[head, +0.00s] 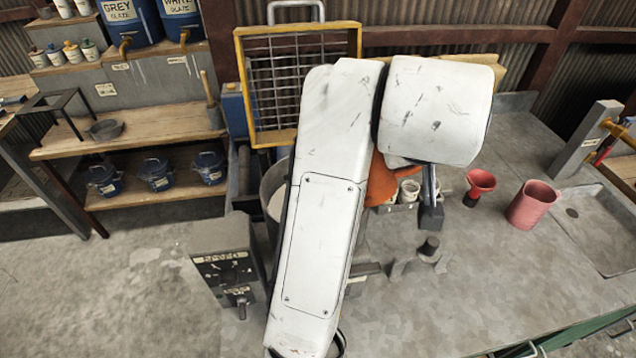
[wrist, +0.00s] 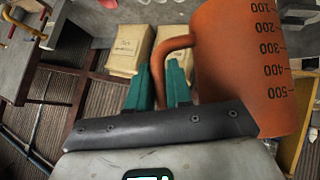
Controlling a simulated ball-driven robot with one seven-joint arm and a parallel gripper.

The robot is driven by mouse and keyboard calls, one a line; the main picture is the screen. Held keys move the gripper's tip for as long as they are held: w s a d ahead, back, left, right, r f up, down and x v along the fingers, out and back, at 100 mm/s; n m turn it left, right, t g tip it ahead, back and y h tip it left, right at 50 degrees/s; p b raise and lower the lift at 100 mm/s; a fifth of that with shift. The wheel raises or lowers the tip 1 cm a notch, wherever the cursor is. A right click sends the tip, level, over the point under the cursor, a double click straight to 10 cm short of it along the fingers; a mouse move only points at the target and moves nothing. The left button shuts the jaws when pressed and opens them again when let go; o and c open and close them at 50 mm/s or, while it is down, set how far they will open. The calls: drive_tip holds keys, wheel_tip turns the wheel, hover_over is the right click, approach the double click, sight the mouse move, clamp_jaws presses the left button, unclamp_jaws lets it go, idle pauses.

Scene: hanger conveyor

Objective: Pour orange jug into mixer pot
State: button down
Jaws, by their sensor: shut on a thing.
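An orange jug (head: 381,184) shows partly in the head view, between my arm's white links, mostly hidden by them. In the wrist view the jug (wrist: 240,60) fills the right side, with dark volume marks and a curved handle (wrist: 166,62). My gripper (wrist: 162,80) has teal fingers, shut on that handle. The jug's mouth and contents cannot be seen. The mixer pot (head: 268,190) is a grey round vessel left of my arm in the head view, partly covered by it; a pale inside shows. The jug is to the pot's right in that view.
A yellow-framed grid guard (head: 240,90) stands behind the pot, and a grey control box (head: 228,262) in front of it. Small pots (head: 409,190), a red funnel (head: 481,183) and a pink-red cup (head: 532,204) stand on the right bench. Shelves with blue buckets (head: 158,172) are at left.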

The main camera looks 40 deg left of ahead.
drive_tip(key=shift+r, duration=0.2)
drive_tip(key=shift+s+d+r+h, duration=0.1)
drive_tip(key=shift+r+h, duration=0.3)
drive_tip(key=shift+r, duration=0.1)
drive_tip(key=shift+r+n+t, duration=0.2)
drive_tip(key=shift+n+t, duration=0.1)
drive_tip(key=shift+t, duration=0.1)
drive_tip(key=shift+r+h, duration=0.25)
drive_tip(key=shift+h, duration=0.25)
drive_tip(key=shift+r+n, duration=0.15)
drive_tip(key=shift+n, duration=0.15)
drive_tip(key=shift+s+a+r+t+h, duration=0.1)
drive_tip(key=shift+a+r+t+h, duration=0.1)
drive_tip(key=shift+a+t+h, duration=0.1)
idle(0.4)
drive_tip(key=shift+s+a+r+n+t+h, duration=0.1)
drive_tip(key=shift+r+n+t+h, duration=0.1)
drive_tip(key=shift+n+t+h, duration=0.15)
